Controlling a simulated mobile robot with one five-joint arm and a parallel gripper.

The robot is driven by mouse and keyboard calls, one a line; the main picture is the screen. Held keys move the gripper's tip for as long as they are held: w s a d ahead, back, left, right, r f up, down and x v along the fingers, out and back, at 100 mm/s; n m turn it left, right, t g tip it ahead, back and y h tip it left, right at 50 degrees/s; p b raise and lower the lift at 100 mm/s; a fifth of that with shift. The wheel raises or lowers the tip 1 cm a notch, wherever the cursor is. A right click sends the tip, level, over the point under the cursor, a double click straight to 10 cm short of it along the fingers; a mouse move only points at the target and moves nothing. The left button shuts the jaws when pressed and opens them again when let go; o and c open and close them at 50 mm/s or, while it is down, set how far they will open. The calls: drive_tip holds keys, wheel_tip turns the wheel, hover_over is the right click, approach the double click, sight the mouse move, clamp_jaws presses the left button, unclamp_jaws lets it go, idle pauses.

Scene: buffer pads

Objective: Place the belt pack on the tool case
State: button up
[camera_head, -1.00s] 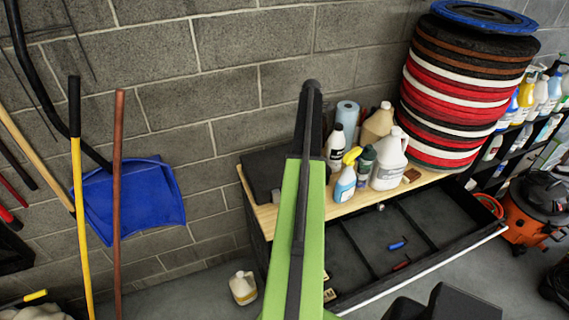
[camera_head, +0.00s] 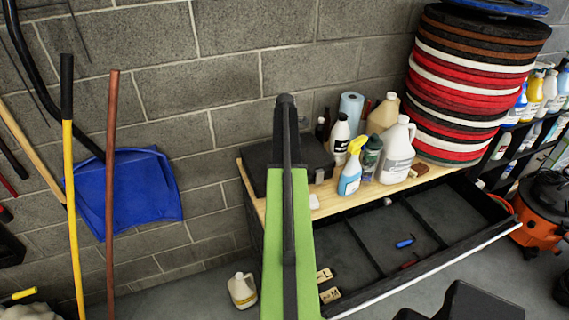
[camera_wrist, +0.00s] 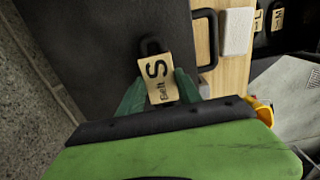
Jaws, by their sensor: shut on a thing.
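The belt pack (camera_wrist: 159,82) is a tan block marked "S" and "Belt", with a dark loop at its top end. My gripper (camera_wrist: 160,90) is shut on it, with a green finger on either side. Pack and gripper are over the dark flat tool case (camera_wrist: 95,45) in the wrist view; I cannot tell whether the pack touches it. The case has a black handle (camera_wrist: 212,42) on its right. In the head view the tool case (camera_head: 262,150) lies on the wooden bench top against the wall, partly hidden by my green arm, which also hides the gripper and pack.
Spray and jug bottles (camera_head: 397,150) and a stack of round pads (camera_head: 470,90) stand right on the bench (camera_head: 332,197). A white block (camera_wrist: 236,32) lies beside the handle. The open drawer (camera_head: 400,240) below holds similar tan-labelled packs (camera_head: 330,295). A jug (camera_head: 242,290) stands on the floor.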

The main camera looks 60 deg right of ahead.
drive_tip(key=shift+w+f, duration=0.1)
drive_tip(key=shift+f, duration=0.6)
drive_tip(key=o, duration=1.4)
drive_tip(key=shift+r, duration=0.1)
drive_tip(key=shift+c, duration=0.2)
drive_tip(key=shift+r, duration=0.1)
wheel_tip(320, 180, up, 12)
drive_tip(key=p, duration=1.2)
